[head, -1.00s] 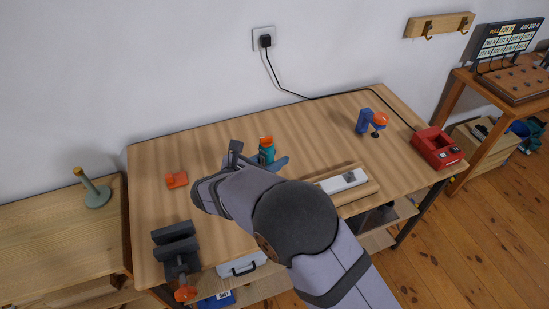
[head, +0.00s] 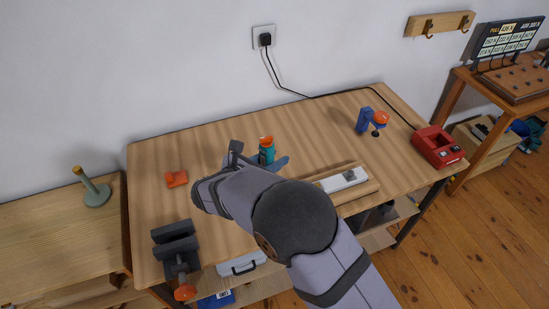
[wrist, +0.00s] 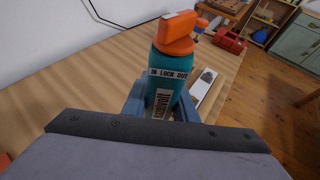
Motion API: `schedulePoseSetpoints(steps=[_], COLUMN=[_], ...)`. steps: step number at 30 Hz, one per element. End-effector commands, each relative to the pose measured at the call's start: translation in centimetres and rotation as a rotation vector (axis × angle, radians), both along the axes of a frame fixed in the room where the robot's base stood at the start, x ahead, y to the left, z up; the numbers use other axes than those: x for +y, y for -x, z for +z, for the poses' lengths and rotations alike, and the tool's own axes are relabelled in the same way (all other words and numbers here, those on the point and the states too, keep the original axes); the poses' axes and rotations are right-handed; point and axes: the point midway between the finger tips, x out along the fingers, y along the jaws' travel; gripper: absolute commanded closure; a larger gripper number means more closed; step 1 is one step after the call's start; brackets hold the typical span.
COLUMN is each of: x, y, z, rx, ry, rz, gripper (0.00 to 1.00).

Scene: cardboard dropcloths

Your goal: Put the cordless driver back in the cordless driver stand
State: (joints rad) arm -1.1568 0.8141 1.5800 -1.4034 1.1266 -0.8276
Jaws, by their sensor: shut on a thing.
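A teal body with an orange top (head: 267,152) is between the fingers of my gripper (head: 265,163) over the back middle of the bench. I take it for the cordless driver. In the wrist view the driver (wrist: 165,72) is roughly upright, with a white "IN LOCK OUT" label and a barcode. My blue fingers (wrist: 160,106) are shut on its sides. Its lower end is hidden, so I cannot tell whether it touches the bench. A red box with a cord (head: 437,148) stands at the bench's right end; I cannot tell whether it is the driver stand.
A blue and orange tool (head: 369,121) stands at the back right. A white and grey piece (head: 343,181) sits on a wooden strip. A dark vise (head: 176,245) is at front left, a small orange block (head: 176,179) behind it. The back middle right is clear.

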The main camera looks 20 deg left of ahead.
Motion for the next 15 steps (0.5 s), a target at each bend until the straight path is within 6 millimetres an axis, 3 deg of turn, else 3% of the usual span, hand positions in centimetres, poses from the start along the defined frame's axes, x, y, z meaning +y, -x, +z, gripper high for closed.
schedulePoseSetpoints(steps=[15], x=[0.04], y=[-0.05], z=[-0.35], rx=[-0.002], ry=[-0.002], rz=[0.0], gripper=[1.0])
